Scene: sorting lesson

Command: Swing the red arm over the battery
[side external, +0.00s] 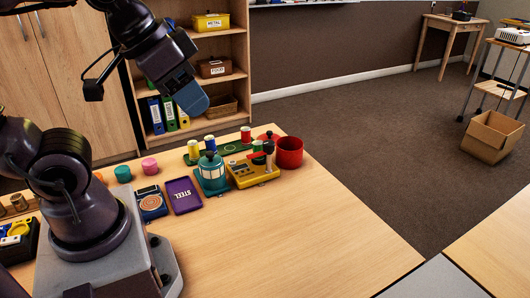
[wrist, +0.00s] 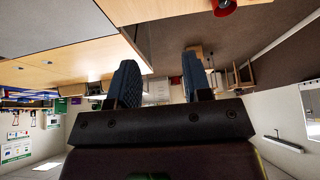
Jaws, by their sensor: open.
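The red arm (side external: 257,155) sits on a yellow device (side external: 249,176) near the far edge of the table, beside an upright black-topped post. A green cylinder (side external: 258,147) stands just behind it. Upright yellow-and-white (side external: 194,152) and red (side external: 246,134) cylinders stand farther back on a green board. I cannot tell which cylinder is the battery. My gripper (side external: 193,99) is high above the table's far side, up and left of the yellow device, touching nothing. In the wrist view its two fingers (wrist: 160,84) are apart with nothing between them.
A teal lantern-like object (side external: 211,174) stands close left of the yellow device, and a red cup (side external: 289,152) close right. A purple STEEL tray (side external: 183,195) lies farther left. The table's front right (side external: 310,235) is clear. A shelf (side external: 205,75) stands behind.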

